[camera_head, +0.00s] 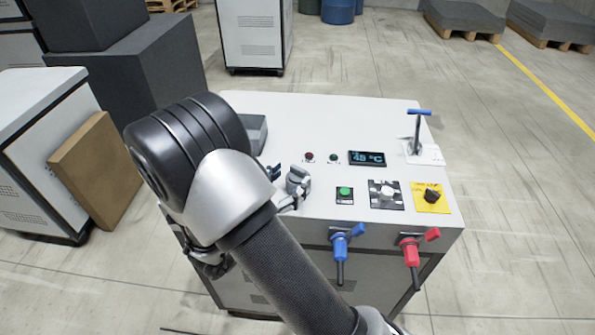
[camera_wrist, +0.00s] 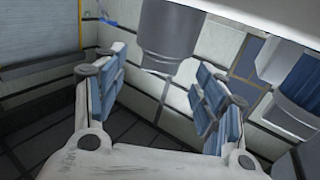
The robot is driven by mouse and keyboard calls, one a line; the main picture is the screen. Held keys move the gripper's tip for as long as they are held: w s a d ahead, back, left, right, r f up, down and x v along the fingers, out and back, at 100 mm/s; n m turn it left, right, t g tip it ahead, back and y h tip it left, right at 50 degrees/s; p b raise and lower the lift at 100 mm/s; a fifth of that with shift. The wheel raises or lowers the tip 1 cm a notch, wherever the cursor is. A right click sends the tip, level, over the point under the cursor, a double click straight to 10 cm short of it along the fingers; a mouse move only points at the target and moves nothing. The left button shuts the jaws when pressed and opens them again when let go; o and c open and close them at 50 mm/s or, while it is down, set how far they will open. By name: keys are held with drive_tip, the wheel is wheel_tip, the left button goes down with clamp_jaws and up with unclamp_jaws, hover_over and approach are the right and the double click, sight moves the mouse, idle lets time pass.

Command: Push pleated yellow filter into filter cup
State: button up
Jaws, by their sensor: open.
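No pleated yellow filter shows in either view. In the wrist view my gripper (camera_wrist: 165,80) is open, its blue-padded fingers apart with nothing gripped. A grey cylindrical part (camera_wrist: 168,32) with a narrower lower end is just beyond the fingertips, between them in the picture. I cannot tell whether it is the filter cup. In the head view a small grey cylindrical part (camera_head: 298,177) stands near the left front of the white machine top (camera_head: 300,125). My arm hides most of my gripper and the machine's left side there.
A grey tray (camera_head: 258,133) is partly hidden behind my arm. The top carries a display (camera_head: 367,158), a green button (camera_head: 344,192), knobs and a blue-handled lever (camera_head: 418,113). Blue (camera_head: 340,245) and red (camera_head: 410,250) valve handles stick out in front. The machine top's back middle is clear.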

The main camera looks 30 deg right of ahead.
drive_tip(key=v, duration=0.7)
idle(0.6)
